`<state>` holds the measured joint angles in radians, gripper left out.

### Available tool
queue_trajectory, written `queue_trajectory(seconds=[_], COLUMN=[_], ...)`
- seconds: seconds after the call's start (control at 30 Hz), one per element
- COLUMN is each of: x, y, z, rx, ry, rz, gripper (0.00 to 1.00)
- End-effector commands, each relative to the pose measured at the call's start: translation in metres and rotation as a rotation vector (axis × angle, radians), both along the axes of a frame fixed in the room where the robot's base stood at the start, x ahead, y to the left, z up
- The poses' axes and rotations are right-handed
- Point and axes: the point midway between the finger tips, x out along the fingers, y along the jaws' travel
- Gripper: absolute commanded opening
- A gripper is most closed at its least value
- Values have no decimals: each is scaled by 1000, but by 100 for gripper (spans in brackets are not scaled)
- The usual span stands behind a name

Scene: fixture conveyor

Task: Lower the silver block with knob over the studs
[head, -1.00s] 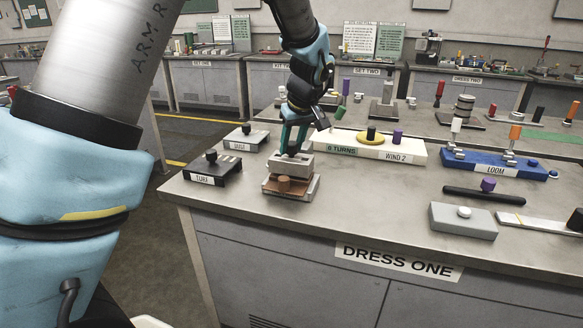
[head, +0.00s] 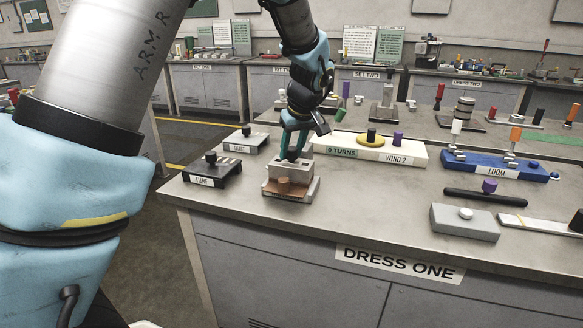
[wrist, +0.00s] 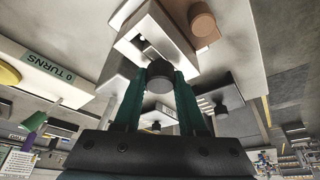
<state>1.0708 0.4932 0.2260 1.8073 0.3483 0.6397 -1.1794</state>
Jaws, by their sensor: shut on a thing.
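The silver block with knob (head: 288,171) is at the left front of the bench in the head view. My gripper (head: 292,157) is above it, its teal fingers pointing down. In the wrist view the fingers (wrist: 160,88) are shut on the block's dark round knob (wrist: 160,74). The block's pale frame (wrist: 128,48) shows just beyond the knob. Below and in front of the block is a low base plate (head: 305,194) with a brown round knob (head: 284,187). The studs are hidden, and I cannot tell whether the block touches the plate.
Two small labelled dark-knobbed fixtures (head: 212,170) (head: 246,140) stand left of the plate. A white fixture (head: 350,146) with a yellow disc is behind right. A blue fixture (head: 495,163) and a grey block with a white knob (head: 465,222) are farther right. The bench front edge is close.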

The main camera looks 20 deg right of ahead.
Motion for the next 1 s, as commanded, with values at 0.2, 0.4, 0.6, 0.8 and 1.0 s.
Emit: queue_trajectory(seconds=[0.2,0.4,0.6,0.8,1.0], x=[0,0,0,0,0], y=[0,0,0,0,0], z=[-3,-3,-3,-3,-2], rx=[0,0,1,0,0], ry=[0,0,1,0,0], rz=[0,0,0,0,0], gripper=[0,0,61,75,75])
